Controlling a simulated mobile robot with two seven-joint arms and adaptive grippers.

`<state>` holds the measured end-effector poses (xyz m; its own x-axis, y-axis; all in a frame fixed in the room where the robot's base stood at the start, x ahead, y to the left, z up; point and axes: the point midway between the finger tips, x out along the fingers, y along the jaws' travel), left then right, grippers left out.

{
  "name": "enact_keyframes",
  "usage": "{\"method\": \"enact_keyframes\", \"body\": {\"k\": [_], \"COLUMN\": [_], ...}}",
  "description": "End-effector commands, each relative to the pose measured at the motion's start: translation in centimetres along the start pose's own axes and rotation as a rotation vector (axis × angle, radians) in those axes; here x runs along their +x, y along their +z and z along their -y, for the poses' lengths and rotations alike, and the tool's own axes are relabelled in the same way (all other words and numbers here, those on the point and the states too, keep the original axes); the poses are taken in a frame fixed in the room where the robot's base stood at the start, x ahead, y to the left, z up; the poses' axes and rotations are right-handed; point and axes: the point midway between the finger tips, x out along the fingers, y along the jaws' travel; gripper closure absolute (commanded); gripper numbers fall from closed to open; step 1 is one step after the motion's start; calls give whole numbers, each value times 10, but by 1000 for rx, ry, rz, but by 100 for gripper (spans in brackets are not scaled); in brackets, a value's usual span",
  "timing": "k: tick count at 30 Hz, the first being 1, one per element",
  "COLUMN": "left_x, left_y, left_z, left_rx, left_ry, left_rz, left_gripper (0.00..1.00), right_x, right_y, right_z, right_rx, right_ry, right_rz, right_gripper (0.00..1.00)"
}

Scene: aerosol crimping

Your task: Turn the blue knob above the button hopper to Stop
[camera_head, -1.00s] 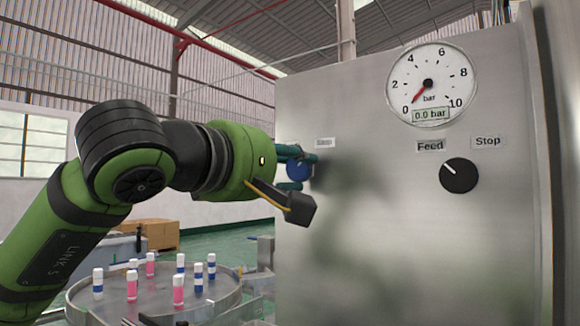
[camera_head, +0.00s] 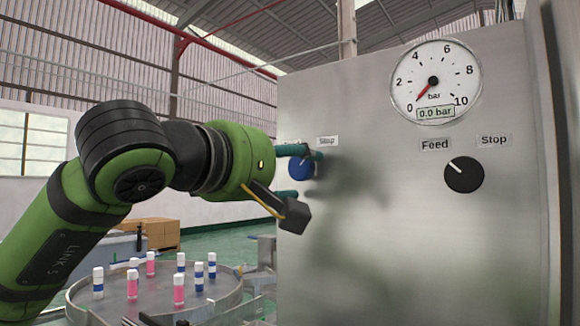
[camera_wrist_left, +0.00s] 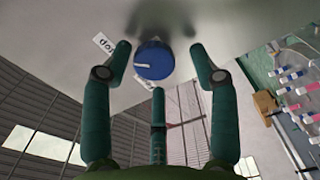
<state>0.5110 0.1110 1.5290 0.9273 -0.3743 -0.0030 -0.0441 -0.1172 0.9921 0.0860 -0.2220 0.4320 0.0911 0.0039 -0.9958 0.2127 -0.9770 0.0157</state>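The blue knob (camera_head: 300,168) is on the steel panel, below the "Stop" label (camera_head: 327,141); the label to its left is mostly hidden by my finger. My left gripper (camera_head: 299,172) faces the knob with its teal fingers spread. In the left wrist view, the blue knob (camera_wrist_left: 154,60) lies between the spread fingers (camera_wrist_left: 159,52), with visible gaps at its sides. My right gripper is not in view.
A black knob (camera_head: 464,174) with "Feed" and "Stop" labels is further right on the panel. Above it, a pressure gauge (camera_head: 434,82) reads 0.0 bar. A round table (camera_head: 115,309) with several small bottles stands below my left arm.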

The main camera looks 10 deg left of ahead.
Motion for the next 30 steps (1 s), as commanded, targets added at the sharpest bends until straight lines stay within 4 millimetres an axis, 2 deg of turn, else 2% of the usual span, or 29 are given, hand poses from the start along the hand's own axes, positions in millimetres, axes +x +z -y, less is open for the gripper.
{"method": "enact_keyframes", "body": {"k": [8, 11, 21, 25, 30], "left_x": [-8, -22, -93, -110, -119], "left_y": [1, 1, -1, -2, -2], "left_z": [-1, -2, 0, 0, 1], "left_rx": [2, 1, 1, 0, -1], "left_ry": [4, 6, 4, 3, 0], "left_rz": [3, 3, 0, 1, 0], "left_gripper": [40, 40, 40, 40, 40], "right_x": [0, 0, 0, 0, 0], "right_y": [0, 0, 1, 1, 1], "right_z": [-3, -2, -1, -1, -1], "right_rx": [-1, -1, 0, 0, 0], "right_ry": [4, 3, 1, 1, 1], "right_rz": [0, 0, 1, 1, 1], "right_gripper": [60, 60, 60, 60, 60]}}
